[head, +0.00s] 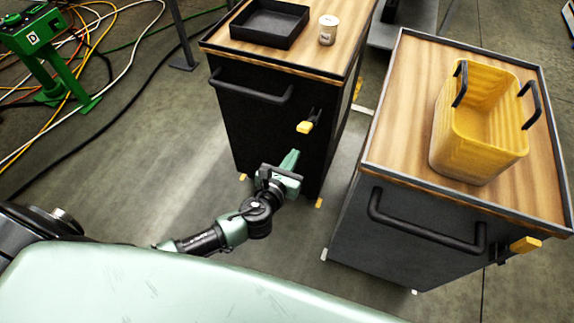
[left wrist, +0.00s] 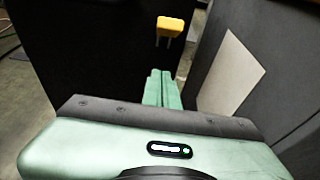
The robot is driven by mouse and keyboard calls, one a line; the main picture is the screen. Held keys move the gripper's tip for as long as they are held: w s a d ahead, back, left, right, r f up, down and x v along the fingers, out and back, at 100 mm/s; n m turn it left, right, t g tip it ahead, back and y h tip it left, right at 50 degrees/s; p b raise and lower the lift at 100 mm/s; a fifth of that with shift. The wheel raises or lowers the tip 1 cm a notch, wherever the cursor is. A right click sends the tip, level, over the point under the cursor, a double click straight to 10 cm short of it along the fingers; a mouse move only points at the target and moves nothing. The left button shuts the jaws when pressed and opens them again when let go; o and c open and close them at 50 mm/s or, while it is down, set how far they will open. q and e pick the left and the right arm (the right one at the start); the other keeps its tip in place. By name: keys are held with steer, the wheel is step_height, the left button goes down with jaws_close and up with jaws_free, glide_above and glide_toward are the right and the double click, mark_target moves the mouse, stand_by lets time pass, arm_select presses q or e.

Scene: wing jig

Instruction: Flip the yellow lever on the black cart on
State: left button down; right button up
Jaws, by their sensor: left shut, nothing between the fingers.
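The black cart (head: 240,125) stands at the centre back in the head view, with a wooden top. Its yellow lever (head: 304,127) sticks out from a dark mount on the front face, right of the handle. The lever's yellow end also shows at the top of the left wrist view (left wrist: 169,27). My left gripper (head: 291,158) is shut and empty, a little below the lever and apart from it. In the left wrist view its closed fingers (left wrist: 161,78) point toward the black cart face, below the lever. My right gripper is not in view.
A second dark cart (head: 350,235) at the right bears a yellow bin (head: 450,150) and has its own yellow lever (head: 525,245). A black tray (head: 240,32) and a can (head: 328,30) stand on the black cart. Cables and a green stand (head: 70,85) are at the left.

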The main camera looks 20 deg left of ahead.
mark_target(309, 123)
arm_select(q)
steer(key=shift+w+d+r+p, duration=0.1)
steer(key=shift+w+r+p, duration=0.3)
steer(key=shift+w, duration=0.35)
steer(key=shift+w+a+r+p, duration=0.1)
steer(key=shift+w+r+p, duration=0.15)
steer(key=shift+w+r, duration=0.4)
steer(key=shift+w+d+r+p, duration=0.1)
steer(key=shift+w+r+p, duration=0.2)
steer(key=shift+w, duration=0.6)
steer(key=shift+r, duration=0.1)
